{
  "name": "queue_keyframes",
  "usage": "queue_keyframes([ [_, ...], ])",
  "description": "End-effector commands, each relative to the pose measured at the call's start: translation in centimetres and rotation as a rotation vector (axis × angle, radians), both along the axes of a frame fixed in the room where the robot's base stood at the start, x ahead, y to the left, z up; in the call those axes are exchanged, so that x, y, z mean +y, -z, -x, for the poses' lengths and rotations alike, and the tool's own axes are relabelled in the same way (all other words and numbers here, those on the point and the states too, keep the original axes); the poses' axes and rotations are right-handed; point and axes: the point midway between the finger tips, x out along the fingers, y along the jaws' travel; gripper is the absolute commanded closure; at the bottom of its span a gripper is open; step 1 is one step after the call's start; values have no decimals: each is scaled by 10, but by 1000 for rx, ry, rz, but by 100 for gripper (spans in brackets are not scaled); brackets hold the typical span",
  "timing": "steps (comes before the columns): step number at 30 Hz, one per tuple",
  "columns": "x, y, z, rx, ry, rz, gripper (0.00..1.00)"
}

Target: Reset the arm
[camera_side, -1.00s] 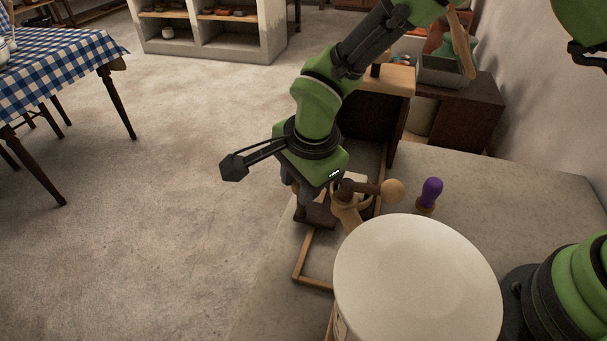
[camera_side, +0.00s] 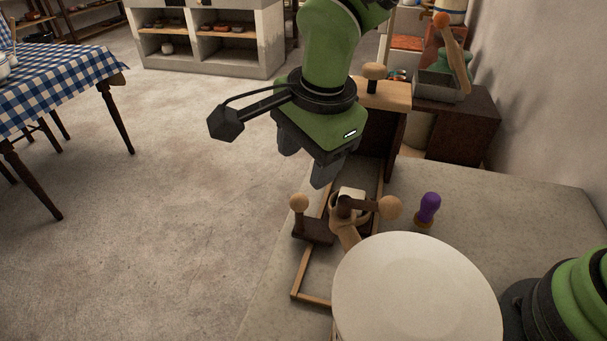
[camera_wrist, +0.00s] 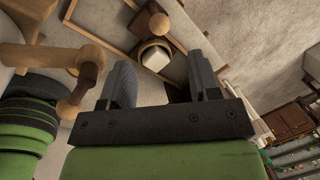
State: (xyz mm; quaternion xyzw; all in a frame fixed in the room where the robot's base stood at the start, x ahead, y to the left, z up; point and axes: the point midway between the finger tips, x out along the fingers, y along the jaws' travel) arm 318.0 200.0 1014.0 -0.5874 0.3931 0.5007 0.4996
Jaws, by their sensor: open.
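My gripper (camera_side: 308,162) is open and empty in the side view, hanging above the wooden frame on the counter. Below it, a dark block with a round wooden knob (camera_side: 299,202) stands at the frame's left side. A white cube (camera_side: 351,194) sits inside a round wooden ring, partly hidden by a dark wooden piece with a ball end (camera_side: 390,207). In the wrist view, both fingers (camera_wrist: 163,80) are spread with nothing between them. The white cube (camera_wrist: 155,58) and the knob (camera_wrist: 159,23) show beyond the fingertips.
A large pale round top (camera_side: 417,295) fills the counter's front. A purple-handled object (camera_side: 428,208) stands right of the frame (camera_side: 312,298). A dark wooden box (camera_side: 377,135) with a knobbed top and a grey bin (camera_side: 437,86) stand behind. Open floor lies left.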

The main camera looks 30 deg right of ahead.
Motion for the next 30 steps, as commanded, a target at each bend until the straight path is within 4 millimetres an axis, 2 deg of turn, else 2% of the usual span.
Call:
queue_keyframes([
  [4, 0, -8, 2, -1, 0, 0, 44],
  [16, -1, -9, 2, -1, -1, 0, 44],
  [19, -7, -17, 2, -9, -19, -5, 44],
  [23, -32, -50, 8, -48, -106, -17, 44],
  [25, -53, -73, 16, -82, -183, -20, 44],
  [30, -104, -119, 52, -191, -395, 1, 44],
])
